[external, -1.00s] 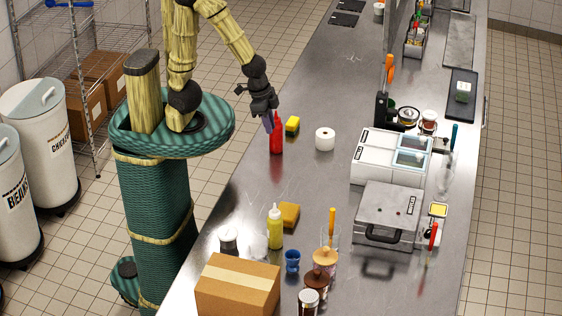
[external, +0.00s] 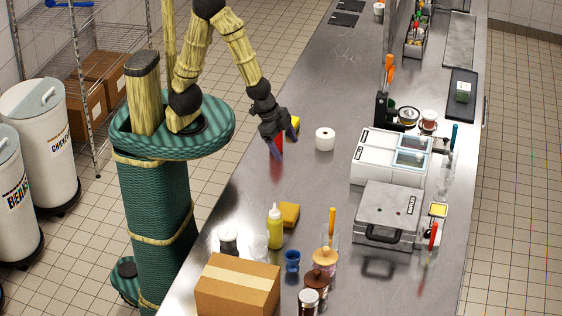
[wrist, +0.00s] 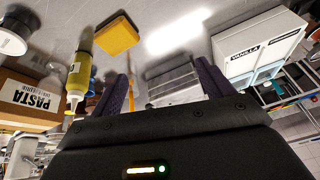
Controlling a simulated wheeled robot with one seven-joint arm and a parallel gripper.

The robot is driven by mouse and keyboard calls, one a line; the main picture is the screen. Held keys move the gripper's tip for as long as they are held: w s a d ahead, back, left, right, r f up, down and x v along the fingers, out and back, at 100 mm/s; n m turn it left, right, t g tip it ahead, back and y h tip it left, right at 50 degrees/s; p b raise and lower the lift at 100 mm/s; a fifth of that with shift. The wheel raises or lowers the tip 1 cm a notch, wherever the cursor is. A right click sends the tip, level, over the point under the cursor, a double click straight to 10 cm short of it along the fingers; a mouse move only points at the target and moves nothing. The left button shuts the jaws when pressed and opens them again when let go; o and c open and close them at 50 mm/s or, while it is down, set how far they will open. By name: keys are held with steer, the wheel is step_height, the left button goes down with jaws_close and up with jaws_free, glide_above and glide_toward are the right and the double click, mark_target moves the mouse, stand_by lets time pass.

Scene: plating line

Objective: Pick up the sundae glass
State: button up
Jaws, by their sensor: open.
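My gripper (external: 284,146) is open and empty above the steel counter, in front of the red bottle (external: 274,134), which it mostly hides. In the wrist view its two purple fingers (wrist: 165,78) are spread apart with nothing held between them. A faint clear glass (external: 260,246) stands left of the yellow bottle (external: 275,228); a small blue footed cup (external: 292,261) stands right of and nearer than that bottle. I cannot tell for certain which is the sundae glass. Both are well below my gripper in the external picture, apart from it.
A cardboard box (external: 237,287) and several jars stand at the near end. An orange sponge (external: 289,214) lies behind the yellow bottle. A paper roll (external: 325,139) is right of my gripper. White machines (external: 388,158) line the right. The counter's middle is fairly clear.

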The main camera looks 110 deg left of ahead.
steer(key=w+d+f+m+t+h+b, duration=0.25)
steer(key=w+d+m+t, duration=0.65)
steer(key=d+m, duration=0.45)
steer(key=s+d+r+m+h, duration=0.3)
steer(key=s+d+m+h, duration=0.15)
steer(key=d+m, duration=0.35)
steer(key=s+d+r+m+h, duration=0.3)
steer(key=d+m+h, duration=0.3)
steer(key=d+m, duration=0.2)
steer(key=s+a+f+m+p, duration=0.2)
steer(key=s+f+m+p, duration=0.3)
steer(key=m, duration=0.7)
step_height(320, 180, down, 2)
steer(key=shift+f+g+y+p, duration=0.3)
steer(key=shift+y+p, duration=0.1)
steer(key=shift+p, duration=0.25)
